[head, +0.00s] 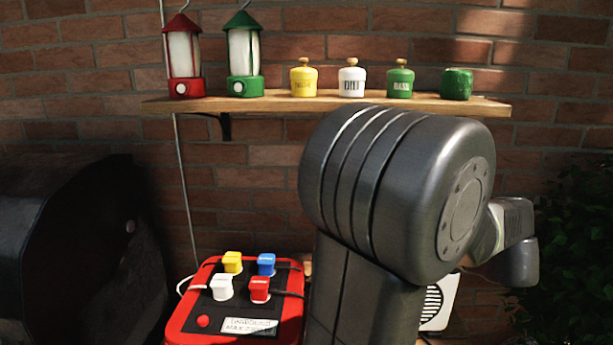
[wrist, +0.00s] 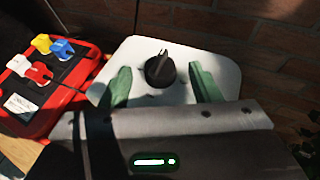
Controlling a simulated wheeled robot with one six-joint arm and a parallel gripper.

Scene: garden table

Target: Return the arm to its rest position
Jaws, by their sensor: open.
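My gripper (wrist: 160,86) shows in the wrist view with its two green fingers apart and nothing between them that I can see it holding. Beyond the fingers is a white panel (wrist: 222,72) with a black knob (wrist: 160,71); I cannot tell how far the fingertips are from it. In the head view my dark grey arm fills the middle and right, bent over the table, and my gripper is hidden there. A part of a white device with a slotted round grille (head: 434,304) shows behind my arm.
A wooden shelf (head: 275,103) on the brick wall carries two lanterns and several small pots. A black rounded object (head: 70,240) stands at far left, foliage (head: 575,240) at right.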

